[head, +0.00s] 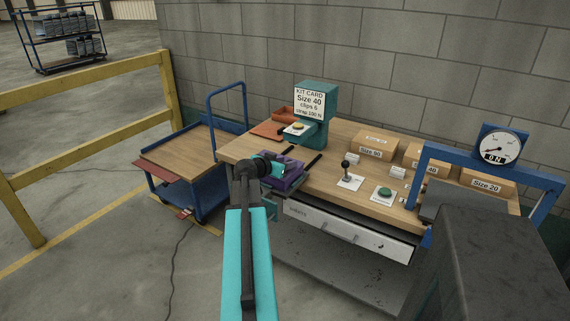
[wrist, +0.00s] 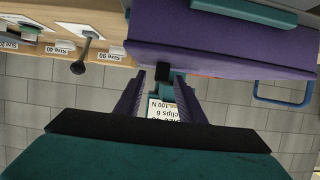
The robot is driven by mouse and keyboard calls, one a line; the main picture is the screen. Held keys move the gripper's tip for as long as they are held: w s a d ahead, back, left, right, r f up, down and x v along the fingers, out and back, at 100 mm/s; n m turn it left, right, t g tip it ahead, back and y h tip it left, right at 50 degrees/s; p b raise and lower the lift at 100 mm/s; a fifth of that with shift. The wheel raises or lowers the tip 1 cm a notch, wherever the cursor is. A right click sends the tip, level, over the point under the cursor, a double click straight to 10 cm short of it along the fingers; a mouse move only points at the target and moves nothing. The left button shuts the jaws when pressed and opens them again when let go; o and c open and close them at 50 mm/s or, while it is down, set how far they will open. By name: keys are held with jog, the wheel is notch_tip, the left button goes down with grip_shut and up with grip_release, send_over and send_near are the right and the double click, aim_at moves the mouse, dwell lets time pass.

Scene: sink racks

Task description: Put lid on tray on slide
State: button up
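A purple tray-like piece (head: 284,178) lies at the left front edge of the workbench. Whether it is the tray, the lid or both stacked I cannot tell. In the wrist view a large purple body (wrist: 225,45) fills the top, with a teal piece (wrist: 245,9) on it and a small black block (wrist: 162,72) at its edge. My gripper (head: 276,169) is close to the purple piece in the head view. Its two fingers are apart in the wrist view (wrist: 160,85), with gaps beside the black block. Dark bars (head: 314,160) near the purple piece may belong to the slide.
A teal press-like stand (head: 318,110) with a kit card and orange trays (head: 267,130) stand behind. A lever (head: 346,172), green button (head: 385,192), cartons (head: 375,142) and blue gauge frame (head: 490,165) are to the right. A blue cart (head: 190,150) stands left.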

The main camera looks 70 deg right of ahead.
jog(key=shift+a, duration=0.15)
jog(key=b+v, duration=0.3)
jog(key=v, duration=1)
jog(key=shift+a+r, duration=0.2)
jog(key=shift+r, duration=0.05)
jog(key=shift+w, duration=0.15)
dwell(0.8)
